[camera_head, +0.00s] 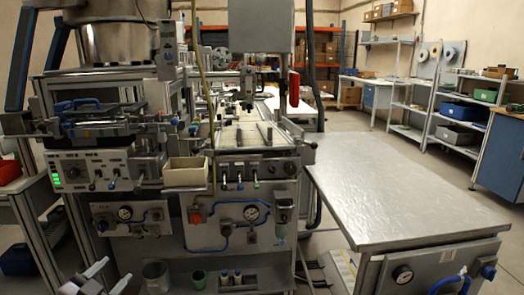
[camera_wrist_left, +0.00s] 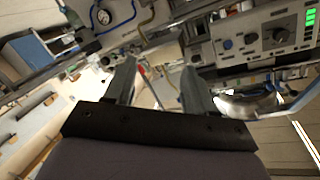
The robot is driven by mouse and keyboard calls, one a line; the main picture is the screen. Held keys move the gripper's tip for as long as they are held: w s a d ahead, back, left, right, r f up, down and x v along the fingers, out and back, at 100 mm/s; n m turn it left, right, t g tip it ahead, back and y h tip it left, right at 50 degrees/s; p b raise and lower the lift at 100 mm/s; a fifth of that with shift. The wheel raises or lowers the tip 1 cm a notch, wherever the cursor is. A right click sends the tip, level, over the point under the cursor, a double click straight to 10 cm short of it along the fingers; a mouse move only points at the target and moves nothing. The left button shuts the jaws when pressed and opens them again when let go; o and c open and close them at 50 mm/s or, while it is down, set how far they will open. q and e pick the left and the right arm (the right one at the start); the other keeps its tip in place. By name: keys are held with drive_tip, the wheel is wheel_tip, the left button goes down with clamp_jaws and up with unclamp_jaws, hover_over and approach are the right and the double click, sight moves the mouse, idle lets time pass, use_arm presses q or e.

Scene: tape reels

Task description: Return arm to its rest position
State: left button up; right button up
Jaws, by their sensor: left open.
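My left gripper (camera_head: 108,275) is at the bottom left of the head view, low in front of the machine (camera_head: 240,215). In the left wrist view my left gripper (camera_wrist_left: 156,78) shows its two fingers spread apart with nothing between them. The wrist view is strongly tilted and shows the machine front behind the fingers. The rest of the left arm is mostly hidden below the picture edge. My right gripper is in neither view.
A bare metal table (camera_head: 400,190) stands to the right. A beige bin (camera_head: 186,172) hangs on the machine front. Cups, including a green one (camera_head: 199,279), stand on a low shelf. Reels (camera_head: 455,52) hang on the back wall. Floor is free between table and right-hand shelves.

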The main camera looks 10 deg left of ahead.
use_arm(q)
drive_tip(key=s+d+f+g+h, duration=0.1)
drive_tip(key=s+d+f+g, duration=0.3)
drive_tip(key=s+f, duration=0.6)
drive_tip(key=s+d+f+g+h, duration=0.1)
drive_tip(key=s+d+f+g, duration=0.2)
drive_tip(key=s+d+f, duration=0.55)
drive_tip(key=d+f+n+t, duration=0.1)
drive_tip(key=d+n, duration=0.4)
drive_tip(key=d, duration=0.2)
drive_tip(key=shift+m, duration=0.3)
drive_tip(key=r+p, duration=0.1)
drive_tip(key=p, duration=0.1)
drive_tip(key=r+p, duration=0.2)
drive_tip(key=s+a+r+p, duration=0.1)
drive_tip(key=r+p, duration=0.1)
drive_tip(key=shift+a+r+p, duration=0.1)
drive_tip(key=shift+p, duration=0.2)
